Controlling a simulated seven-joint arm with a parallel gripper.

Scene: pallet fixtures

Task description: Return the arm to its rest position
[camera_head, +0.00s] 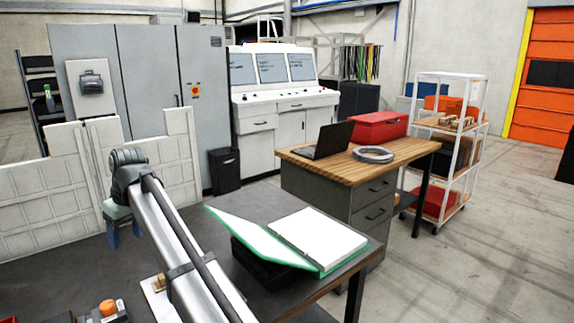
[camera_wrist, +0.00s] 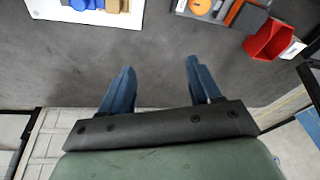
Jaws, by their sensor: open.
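My gripper (camera_wrist: 157,85) has two blue fingers. In the wrist view they stand wide apart with nothing between them, above the dark grey tabletop (camera_wrist: 165,40). In the head view my gripper (camera_head: 125,235) hangs at the end of my arm over the left part of the same table, in front of white panels. Its fingertips look clear of the tabletop, but their exact height is hard to tell.
White grid panels (camera_head: 40,185) stand along the table's back left. A green binder (camera_head: 318,240) lies open at right. An orange round part (camera_head: 107,308) sits near the front. The wrist view shows a white board (camera_wrist: 50,12) with blue and tan parts and a red bin (camera_wrist: 268,40).

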